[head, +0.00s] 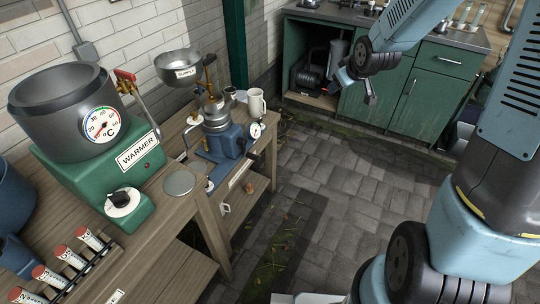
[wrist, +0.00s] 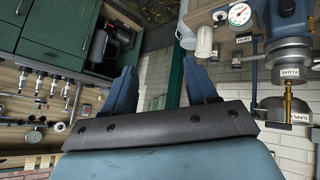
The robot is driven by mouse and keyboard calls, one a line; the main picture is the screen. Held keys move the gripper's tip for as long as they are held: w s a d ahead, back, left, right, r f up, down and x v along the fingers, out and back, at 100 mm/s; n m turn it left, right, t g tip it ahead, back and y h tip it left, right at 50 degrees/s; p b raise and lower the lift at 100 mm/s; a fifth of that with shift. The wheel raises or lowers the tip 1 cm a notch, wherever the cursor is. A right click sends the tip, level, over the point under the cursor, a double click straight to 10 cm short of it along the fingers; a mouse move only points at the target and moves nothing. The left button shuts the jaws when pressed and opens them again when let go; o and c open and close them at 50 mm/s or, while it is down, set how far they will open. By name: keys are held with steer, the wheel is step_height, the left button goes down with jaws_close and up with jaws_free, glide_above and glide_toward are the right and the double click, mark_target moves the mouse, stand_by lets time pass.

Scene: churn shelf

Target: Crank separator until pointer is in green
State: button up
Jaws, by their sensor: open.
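The separator (head: 222,140) has a blue base, a metal upper part and a steel bowl marked SUPPLY (head: 178,66). It stands on the wooden bench. Its small white dial (head: 256,130) faces the room; the pointer is too small to read. The dial also shows in the wrist view (wrist: 240,14), at the upper right beside the blue body (wrist: 285,30). A bent metal arm (head: 190,128) is at the separator's left; I cannot tell whether it is the crank. My gripper (wrist: 163,78) is open and empty, well apart from the separator. In the head view it hangs before the green cabinets (head: 370,92).
A green WARMER (head: 130,158) with a dark pot (head: 62,112) stands left of the separator. A white mug (head: 257,102) stands behind the dial. Red-capped tubes (head: 70,256) sit in a rack at the lower left. The paved floor (head: 340,190) between bench and cabinets is clear.

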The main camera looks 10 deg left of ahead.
steer(key=w+a+f+n+y, duration=0.2)
steer(key=a+f, duration=0.4)
steer(key=f, duration=0.2)
steer(key=n+g+y, duration=0.4)
steer(key=y, duration=0.3)
glide_toward(256, 156)
steer(key=a+f, duration=0.2)
steer(key=shift+w+x, duration=0.2)
steer(key=shift+x, duration=1.1)
steer(key=shift+w+x, duration=0.2)
steer(key=shift+x, duration=1.1)
steer(key=shift+w+x, duration=0.2)
steer(key=shift+x, duration=1.1)
steer(key=shift+d, duration=0.2)
steer(key=shift+s+a+f, duration=0.1)
steer(key=shift+a, duration=0.2)
steer(key=c, duration=1)
